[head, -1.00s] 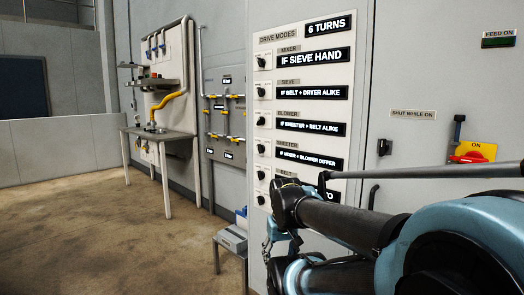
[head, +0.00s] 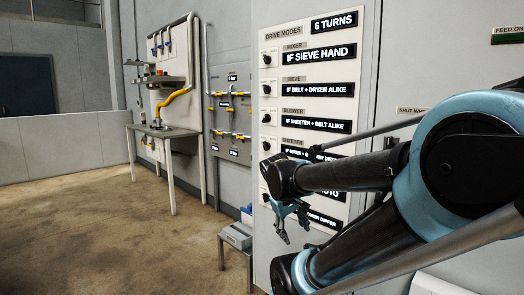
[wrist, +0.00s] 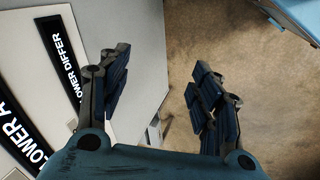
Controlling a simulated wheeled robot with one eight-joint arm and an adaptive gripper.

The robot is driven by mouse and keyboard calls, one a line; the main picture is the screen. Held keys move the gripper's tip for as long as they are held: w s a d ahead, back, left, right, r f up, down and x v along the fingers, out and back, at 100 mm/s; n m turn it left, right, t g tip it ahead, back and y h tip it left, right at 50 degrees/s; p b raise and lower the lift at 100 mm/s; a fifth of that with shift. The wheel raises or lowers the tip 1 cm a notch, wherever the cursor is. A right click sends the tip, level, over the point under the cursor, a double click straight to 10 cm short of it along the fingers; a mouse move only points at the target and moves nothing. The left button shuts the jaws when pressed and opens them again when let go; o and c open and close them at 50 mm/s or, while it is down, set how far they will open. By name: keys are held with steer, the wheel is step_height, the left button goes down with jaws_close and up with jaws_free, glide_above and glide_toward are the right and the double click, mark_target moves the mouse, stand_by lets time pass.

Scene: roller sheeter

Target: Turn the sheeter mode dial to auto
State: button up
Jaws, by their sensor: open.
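The drive modes panel (head: 283,45) carries a column of black dials beside labelled plates. The sheeter dial (head: 266,146) sits left of the "SHEETER" label (head: 295,142); its pointer setting is too small to read. My arm covers part of its rule plate and much of the rows below. My gripper (head: 282,232) hangs low beside the panel's left edge, below the sheeter dial. In the wrist view my gripper (wrist: 163,100) is open with nothing between its fingers. That view shows plates ending in "BLOWER DIFFER" (wrist: 62,50) at left, but no dial.
A grey box (head: 237,236) on a small stand is left of the panel, near my gripper. A workbench (head: 160,131) with yellow piping stands farther back. The brown floor (head: 110,230) at left is clear. A grey cabinet front extends right, behind my arm.

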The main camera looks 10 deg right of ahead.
steer(key=w+r+n+t+h, duration=0.1)
steer(key=w+r+n+h, duration=0.2)
steer(key=w+r, duration=0.45)
steer(key=n+t+h, duration=0.7)
steer(key=h, duration=0.1)
glide_toward(266, 146)
steer(key=x, duration=0.8)
steer(key=shift+w+f, duration=0.15)
steer(key=shift+w, duration=0.3)
steer(key=shift+c, duration=0.3)
steer(key=c, duration=1)
